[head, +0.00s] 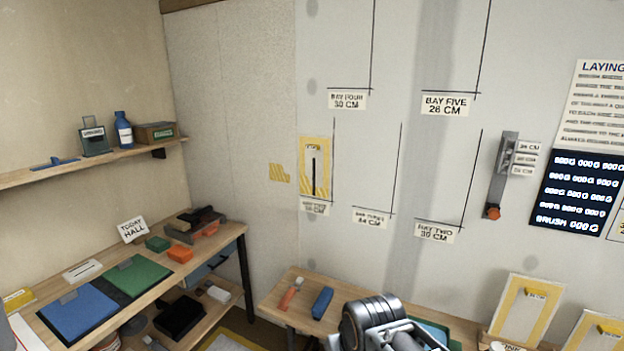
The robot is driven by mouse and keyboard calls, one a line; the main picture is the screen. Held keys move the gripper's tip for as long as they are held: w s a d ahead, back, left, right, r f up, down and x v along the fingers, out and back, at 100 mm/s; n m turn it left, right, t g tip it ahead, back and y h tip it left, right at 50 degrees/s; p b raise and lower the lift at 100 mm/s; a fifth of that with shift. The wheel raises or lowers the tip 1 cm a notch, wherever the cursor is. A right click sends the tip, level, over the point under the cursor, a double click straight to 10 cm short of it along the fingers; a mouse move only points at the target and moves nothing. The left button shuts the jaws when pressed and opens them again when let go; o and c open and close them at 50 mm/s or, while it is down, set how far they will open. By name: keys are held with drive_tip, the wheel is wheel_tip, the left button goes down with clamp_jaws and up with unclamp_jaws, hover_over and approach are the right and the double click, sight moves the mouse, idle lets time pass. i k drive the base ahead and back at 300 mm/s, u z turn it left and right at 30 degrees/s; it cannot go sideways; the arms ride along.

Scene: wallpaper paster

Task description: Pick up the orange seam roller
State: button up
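A small tool with an orange-red handle and a pale end (290,293) lies on the wooden table at the bottom middle. It looks like the orange seam roller, but it is too small to be sure. A blue tool (322,303) lies just to its right. My gripper (405,338) shows only in part at the bottom edge, as grey metal pieces behind a ribbed round part of my arm. It is to the right of both tools and apart from them. Its fingertips cannot be made out.
The left bench (222,243) holds an orange block (180,254), a green block (157,243), a dark tool and blue and green pads. Framed yellow boards (527,312) stand at the lower right. A tool with an orange end (493,212) hangs on the wall.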

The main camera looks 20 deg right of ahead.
sight(283, 303)
drive_tip(key=u, duration=0.4)
drive_tip(key=k, duration=0.45)
drive_tip(key=z, duration=0.7)
drive_tip(key=i, duration=1.4)
drive_tip(key=u, duration=0.55)
drive_tip(key=i, duration=0.55)
drive_tip(key=u, duration=0.6)
